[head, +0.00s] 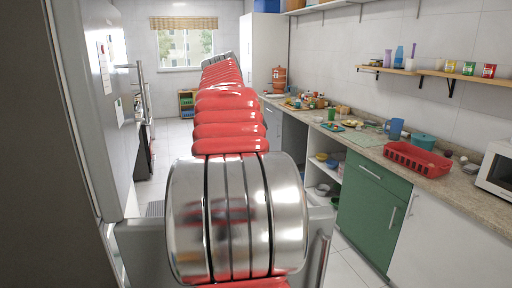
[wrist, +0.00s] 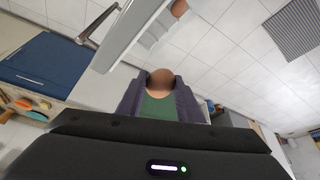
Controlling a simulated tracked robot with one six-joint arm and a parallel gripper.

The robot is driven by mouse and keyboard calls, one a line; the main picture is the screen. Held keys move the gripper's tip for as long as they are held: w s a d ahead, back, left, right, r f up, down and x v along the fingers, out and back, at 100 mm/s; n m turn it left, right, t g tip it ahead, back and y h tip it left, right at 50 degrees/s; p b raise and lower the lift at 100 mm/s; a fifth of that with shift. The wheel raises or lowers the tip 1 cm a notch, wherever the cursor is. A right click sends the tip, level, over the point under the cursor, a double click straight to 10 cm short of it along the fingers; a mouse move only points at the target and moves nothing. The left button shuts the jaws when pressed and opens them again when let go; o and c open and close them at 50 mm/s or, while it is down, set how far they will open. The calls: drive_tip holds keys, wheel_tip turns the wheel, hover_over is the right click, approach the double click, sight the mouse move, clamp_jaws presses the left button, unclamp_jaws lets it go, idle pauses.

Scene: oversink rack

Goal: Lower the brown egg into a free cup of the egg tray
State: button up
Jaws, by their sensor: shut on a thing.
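The brown egg (wrist: 161,78) shows in the wrist view between the tips of my gripper's dark fingers. My gripper (wrist: 160,87) is shut on it, and the egg's upper part sticks out beyond the fingers. A green patch (wrist: 158,106) fills the space between the fingers below the egg; I cannot tell what it is. In the head view, my own arm fills the middle, and neither the egg nor my gripper can be made out. I cannot make out the egg tray in either view.
In the head view, a counter (head: 457,187) runs along the right. It holds a red basket (head: 418,158), a microwave (head: 497,170), a blue jug (head: 396,128), a teal pot (head: 423,141) and smaller items further back. A wall shelf (head: 456,76) hangs above it.

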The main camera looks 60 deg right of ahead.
wheel_tip(320, 180, down, 6)
drive_tip(key=shift+r, duration=0.2)
drive_tip(key=shift+s+d, duration=0.15)
drive_tip(key=shift+d, duration=0.15)
idle(0.5)
drive_tip(key=shift+f, duration=0.1)
idle(0.6)
